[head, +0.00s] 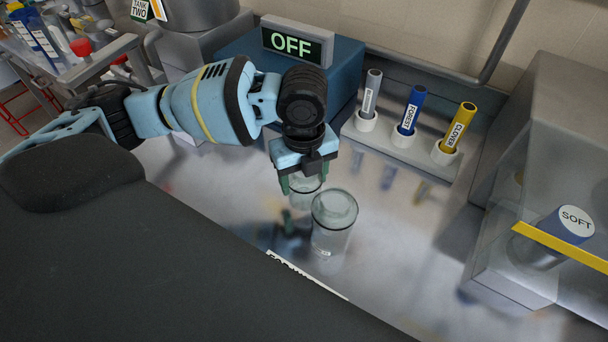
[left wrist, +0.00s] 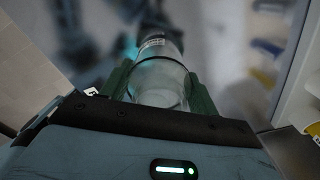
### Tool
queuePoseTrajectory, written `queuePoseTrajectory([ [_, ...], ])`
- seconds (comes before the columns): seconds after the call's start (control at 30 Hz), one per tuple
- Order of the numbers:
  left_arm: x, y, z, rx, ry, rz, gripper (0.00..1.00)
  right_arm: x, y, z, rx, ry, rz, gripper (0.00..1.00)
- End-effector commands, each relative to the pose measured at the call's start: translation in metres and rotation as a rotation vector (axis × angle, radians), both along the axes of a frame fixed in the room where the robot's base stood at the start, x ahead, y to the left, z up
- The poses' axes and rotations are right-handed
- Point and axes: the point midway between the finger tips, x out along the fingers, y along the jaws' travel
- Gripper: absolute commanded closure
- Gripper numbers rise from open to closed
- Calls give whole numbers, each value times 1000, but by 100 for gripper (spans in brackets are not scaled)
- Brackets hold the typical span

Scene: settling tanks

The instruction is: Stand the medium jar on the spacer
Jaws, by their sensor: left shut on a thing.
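My left gripper (head: 302,182) points down over the steel bench and is shut on a clear glass jar (head: 306,184). The green fingers hide part of this jar. In the left wrist view the held jar (left wrist: 160,88) sits between the two green fingers. A second, larger-looking clear jar (head: 333,222) stands upright on the bench, just right of and nearer than the held one. I cannot tell from size alone which jar is the medium one. I cannot make out a spacer. My right gripper is not in view.
A white rack (head: 408,150) with grey, blue and yellow tubes stands behind on the right. A blue unit with an OFF sign (head: 297,43) is at the back. A clear-fronted case (head: 550,200) stands at the right. The bench (head: 400,235) between is clear.

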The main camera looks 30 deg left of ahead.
Motion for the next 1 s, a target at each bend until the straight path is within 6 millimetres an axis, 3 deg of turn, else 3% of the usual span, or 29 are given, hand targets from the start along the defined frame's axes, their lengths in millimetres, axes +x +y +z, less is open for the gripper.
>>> queuePoseTrajectory([
  [0.13,0,0,-2,0,0,0,66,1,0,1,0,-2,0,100],
  [0.17,0,0,-3,1,-1,0,38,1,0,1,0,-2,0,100],
  [0.33,0,0,-3,1,-1,0,18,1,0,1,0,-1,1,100],
  [0.7,0,0,2,-1,-1,-1,18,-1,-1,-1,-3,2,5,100],
  [1.0,1,0,56,0,-7,-1,18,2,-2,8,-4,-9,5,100],
])
